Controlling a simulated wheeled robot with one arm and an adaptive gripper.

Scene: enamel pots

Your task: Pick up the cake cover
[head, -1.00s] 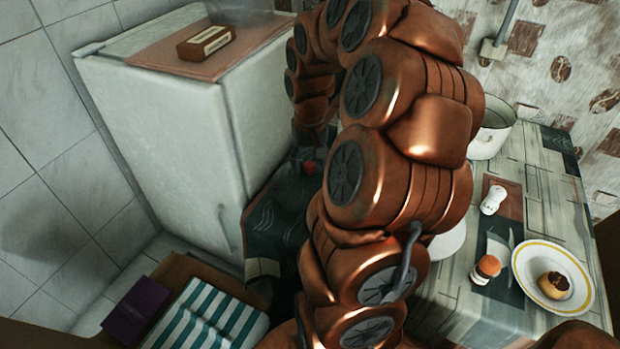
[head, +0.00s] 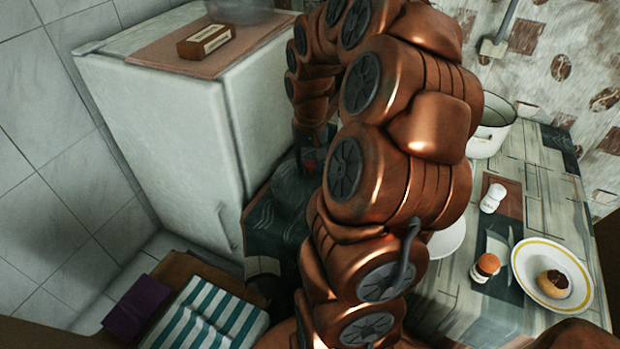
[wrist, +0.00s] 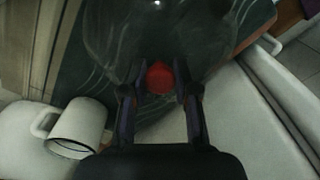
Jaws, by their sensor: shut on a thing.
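The cake cover (wrist: 120,35) is a clear, see-through dome with a red knob, seen from above in the wrist view. My gripper (wrist: 159,90) has its two dark fingers shut on either side of the red knob. In the head view the cover (head: 290,197) is a faint clear shape over a dark patterned surface, partly hidden by my copper arm. Whether the cover's rim touches the surface below cannot be told.
A white mug (wrist: 78,128) is left of my gripper in the wrist view. A white fridge (head: 155,130) carries a small brown box (head: 206,42). On the right table are a white pot (head: 490,125), a salt shaker (head: 493,198), an egg (head: 487,265) and a plate (head: 525,268).

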